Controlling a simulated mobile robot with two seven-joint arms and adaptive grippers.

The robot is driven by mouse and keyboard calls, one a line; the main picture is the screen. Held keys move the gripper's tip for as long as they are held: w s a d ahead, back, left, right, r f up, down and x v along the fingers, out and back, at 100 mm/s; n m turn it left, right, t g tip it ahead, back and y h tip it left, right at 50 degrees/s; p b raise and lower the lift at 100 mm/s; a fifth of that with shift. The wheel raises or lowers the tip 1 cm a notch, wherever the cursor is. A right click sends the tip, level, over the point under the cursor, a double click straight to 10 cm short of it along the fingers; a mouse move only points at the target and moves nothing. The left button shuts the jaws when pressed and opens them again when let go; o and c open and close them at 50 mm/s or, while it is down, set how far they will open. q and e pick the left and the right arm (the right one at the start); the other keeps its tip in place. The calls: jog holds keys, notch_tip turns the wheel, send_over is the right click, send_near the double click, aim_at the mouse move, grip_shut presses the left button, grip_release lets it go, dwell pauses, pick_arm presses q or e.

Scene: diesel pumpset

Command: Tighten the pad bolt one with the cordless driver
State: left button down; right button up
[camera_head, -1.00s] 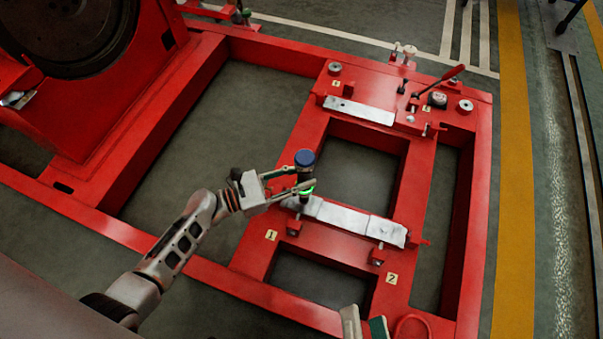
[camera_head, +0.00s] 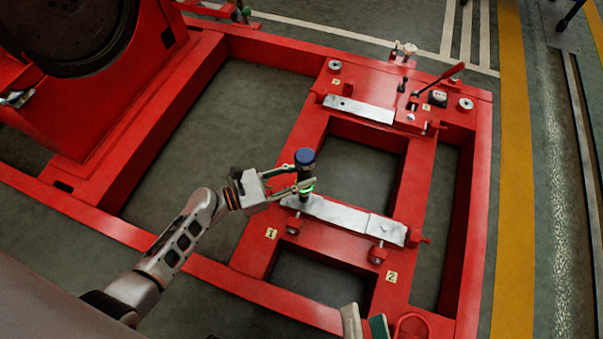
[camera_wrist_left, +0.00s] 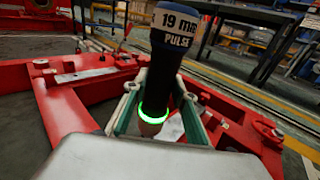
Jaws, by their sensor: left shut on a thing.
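My left gripper (camera_head: 300,188) is shut on the cordless driver (camera_head: 305,158), which has a blue cap, a dark body and a lit green ring. In the left wrist view the driver (camera_wrist_left: 177,30) reads "19 mm PULSE" and stands between the fingers (camera_wrist_left: 158,105). It is held upright over the left end of the metal pad plate (camera_head: 340,214), by the label 1 (camera_head: 271,233). The driver and fingers hide pad bolt one, so I cannot tell whether the nose is seated on it. My right gripper (camera_head: 365,324) shows only in part at the bottom edge.
The red frame (camera_head: 470,220) has open bays around the plate. A second plate (camera_head: 358,110), a red-handled lever (camera_head: 440,80) and round fittings lie farther back. A large dark wheel (camera_head: 65,30) stands at upper left. Label 2 (camera_head: 391,277) marks the plate's right end.

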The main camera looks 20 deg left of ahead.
pick_arm(q)
jog(key=shift+f, duration=0.55)
dwell(1.5)
jog(key=shift+s+f, duration=0.1)
jog(key=shift+f, duration=0.4)
dwell(1.5)
jog(key=shift+r, duration=0.1)
dwell(0.5)
